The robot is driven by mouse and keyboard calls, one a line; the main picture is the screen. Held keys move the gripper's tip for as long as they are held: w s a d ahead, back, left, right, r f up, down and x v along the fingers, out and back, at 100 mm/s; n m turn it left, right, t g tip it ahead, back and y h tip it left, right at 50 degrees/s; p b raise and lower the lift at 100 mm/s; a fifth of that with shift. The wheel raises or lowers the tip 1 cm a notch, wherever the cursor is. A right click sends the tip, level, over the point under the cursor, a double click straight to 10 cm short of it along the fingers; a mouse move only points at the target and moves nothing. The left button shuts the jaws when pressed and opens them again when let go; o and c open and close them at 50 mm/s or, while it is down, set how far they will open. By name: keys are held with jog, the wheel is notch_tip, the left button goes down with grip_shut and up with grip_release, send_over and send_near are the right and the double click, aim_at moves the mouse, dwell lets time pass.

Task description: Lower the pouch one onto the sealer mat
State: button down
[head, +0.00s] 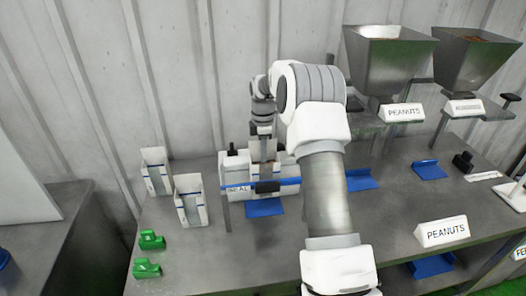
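My gripper (264,153) points down at the sealer, at the far end of my arm. It appears shut on a pale pouch (255,151), whose upper part shows around the fingers. The pouch's lower part is hidden behind the sealer's bar. The sealer (290,186) is a white unit marked SEAL, with a blue strip and a black handle (267,187) across its front. A blue mat (264,208) lies on the bench at its front. Whether the pouch touches anything below is hidden.
Two white, blue-lined pouch-like holders (190,202) stand left of the sealer, near two green pieces (147,269). Two hoppers (387,60) stand at the back right, one labelled PEANUTS. More blue mats (429,170) lie on the right. My arm hides the bench's middle.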

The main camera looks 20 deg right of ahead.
aim_at(263, 175)
jog(key=shift+f+b, duration=2.45)
jog(key=shift+f, duration=2.2)
jog(key=c, duration=1)
grip_release()
notch_tip(263, 175, up, 18)
jog(key=shift+s+f, duration=0.1)
jog(key=shift+f, duration=0.05)
